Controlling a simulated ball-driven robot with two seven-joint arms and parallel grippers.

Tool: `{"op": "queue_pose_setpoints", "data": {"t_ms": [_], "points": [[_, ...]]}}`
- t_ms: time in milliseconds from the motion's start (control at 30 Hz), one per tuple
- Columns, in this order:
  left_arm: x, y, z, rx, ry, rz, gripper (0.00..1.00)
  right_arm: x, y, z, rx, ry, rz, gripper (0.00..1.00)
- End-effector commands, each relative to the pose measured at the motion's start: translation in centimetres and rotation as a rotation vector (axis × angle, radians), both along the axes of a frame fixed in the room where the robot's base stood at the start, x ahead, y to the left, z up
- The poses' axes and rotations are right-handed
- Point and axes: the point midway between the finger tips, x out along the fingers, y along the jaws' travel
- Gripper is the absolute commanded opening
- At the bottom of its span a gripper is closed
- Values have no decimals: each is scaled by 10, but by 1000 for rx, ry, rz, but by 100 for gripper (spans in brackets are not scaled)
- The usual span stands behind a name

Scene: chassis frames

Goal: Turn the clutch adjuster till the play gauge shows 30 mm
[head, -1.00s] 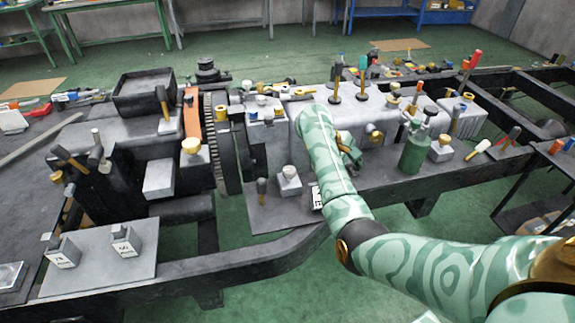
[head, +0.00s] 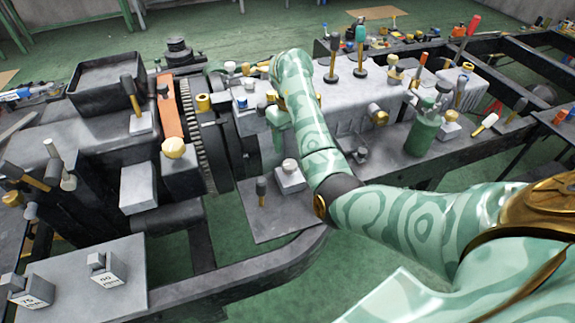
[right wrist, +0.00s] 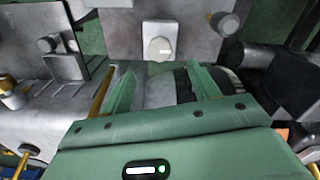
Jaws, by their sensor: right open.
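No clutch adjuster or play gauge is clearly marked. A pale round knob on a light square block (head: 289,176) stands on a grey plate (head: 262,225) below the clutch housing. The same knob shows in the right wrist view (right wrist: 159,50), ahead of the fingertips and apart from them. My right gripper (head: 272,108) is over the engine beside the toothed flywheel (head: 192,140), partly hidden by its own wrist. In the right wrist view its two green fingers (right wrist: 160,84) are spread, with nothing held between them. My left gripper is out of view.
A black-handled lever (head: 261,188) stands left of the knob. A green bottle (head: 422,135) and several upright tools crowd the right side. Two grey blocks marked 75 and 90 (head: 106,272) sit on a plate at lower left. Green floor shows below the frame rail.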

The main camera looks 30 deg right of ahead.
Motion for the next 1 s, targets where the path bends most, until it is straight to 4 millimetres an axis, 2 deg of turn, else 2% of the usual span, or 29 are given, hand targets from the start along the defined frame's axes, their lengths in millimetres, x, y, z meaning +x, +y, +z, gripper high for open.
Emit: {"op": "queue_pose_setpoints", "data": {"t_ms": [33,200,300,500,800,967,1000], "points": [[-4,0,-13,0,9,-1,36,0,-1,-24,-1,8,1,60],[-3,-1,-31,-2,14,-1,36,0,0,-61,-2,7,1,60],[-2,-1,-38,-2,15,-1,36,0,0,-77,-1,5,1,60],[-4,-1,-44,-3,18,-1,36,0,0,-91,-2,1,0,60],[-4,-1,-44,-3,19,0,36,0,0,-92,-1,-1,0,60],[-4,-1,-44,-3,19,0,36,0,0,-92,-1,0,0,16],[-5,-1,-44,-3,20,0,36,0,0,-92,-1,0,0,16]]}}
